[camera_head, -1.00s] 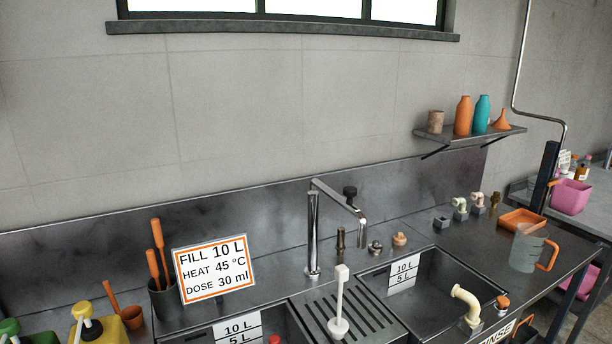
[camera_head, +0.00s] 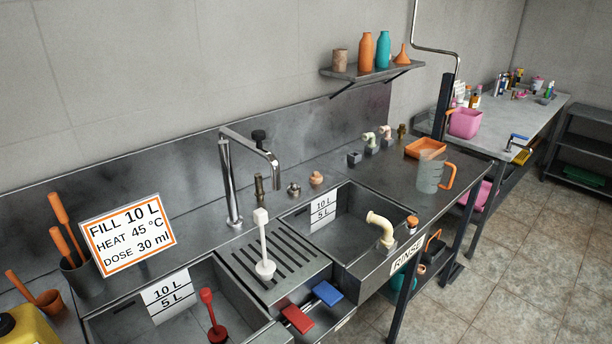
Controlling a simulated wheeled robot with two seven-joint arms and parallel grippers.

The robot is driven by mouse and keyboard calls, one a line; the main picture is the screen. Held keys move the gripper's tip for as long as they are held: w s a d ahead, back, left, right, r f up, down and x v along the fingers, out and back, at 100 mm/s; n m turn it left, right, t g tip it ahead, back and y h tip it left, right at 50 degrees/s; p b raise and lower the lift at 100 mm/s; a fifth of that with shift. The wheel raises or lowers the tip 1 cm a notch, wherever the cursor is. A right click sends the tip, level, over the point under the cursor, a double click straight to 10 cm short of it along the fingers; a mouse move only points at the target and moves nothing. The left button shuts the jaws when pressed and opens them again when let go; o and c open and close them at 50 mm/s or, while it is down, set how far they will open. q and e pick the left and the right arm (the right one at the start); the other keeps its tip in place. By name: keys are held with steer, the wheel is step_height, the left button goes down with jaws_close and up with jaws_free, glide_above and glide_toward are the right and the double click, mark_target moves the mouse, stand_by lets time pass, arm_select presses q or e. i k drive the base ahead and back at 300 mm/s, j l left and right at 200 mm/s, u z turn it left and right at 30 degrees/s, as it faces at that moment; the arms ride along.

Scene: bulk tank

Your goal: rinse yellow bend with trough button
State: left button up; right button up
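A pale yellow bend (camera_head: 381,228) stands at the front right of the right-hand trough (camera_head: 345,215), by its front wall; whether it rests on the rim or inside is unclear. An orange-topped button (camera_head: 412,221) sits on the rim just right of the bend. A "RINSE" label (camera_head: 407,257) is on the trough's front below it. Neither of my grippers is in view.
A tall tap (camera_head: 232,180) stands behind the slatted drainer (camera_head: 275,262), which holds a white plunger-like tool (camera_head: 264,250). A red pedal (camera_head: 298,319) and a blue pedal (camera_head: 327,293) are below. A clear jug (camera_head: 430,172) and orange tray (camera_head: 426,148) stand right.

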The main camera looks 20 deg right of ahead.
mark_target(412, 221)
steer(key=z, duration=1.3)
